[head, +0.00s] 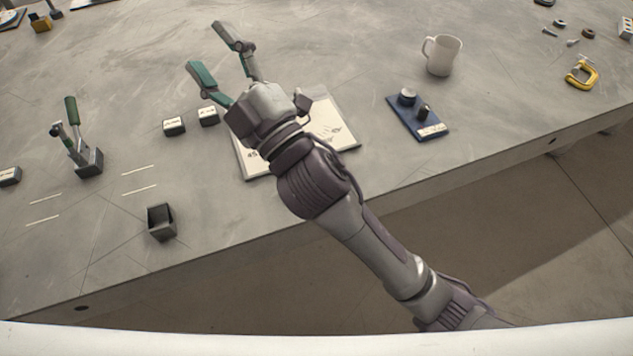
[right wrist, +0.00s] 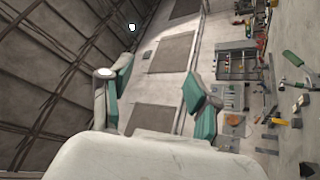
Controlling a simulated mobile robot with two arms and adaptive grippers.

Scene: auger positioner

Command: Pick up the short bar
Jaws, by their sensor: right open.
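My right gripper (head: 205,48) reaches in from the lower right in the head view, above the table (head: 330,50). Its two green-padded fingers are spread apart with nothing between them. In the right wrist view the open fingers (right wrist: 158,70) frame the distant wall and floor. I cannot pick out a short bar for certain in either view. Two small dark blocks with white labels (head: 174,126) (head: 208,116) sit left of my right gripper's palm. My left gripper is not in view.
A green-handled toggle clamp (head: 75,130) and an open dark box (head: 161,222) stand at left. A printed sheet (head: 330,125) lies under my right arm. A blue board (head: 418,117), white mug (head: 442,55) and yellow clamp (head: 582,74) are at right.

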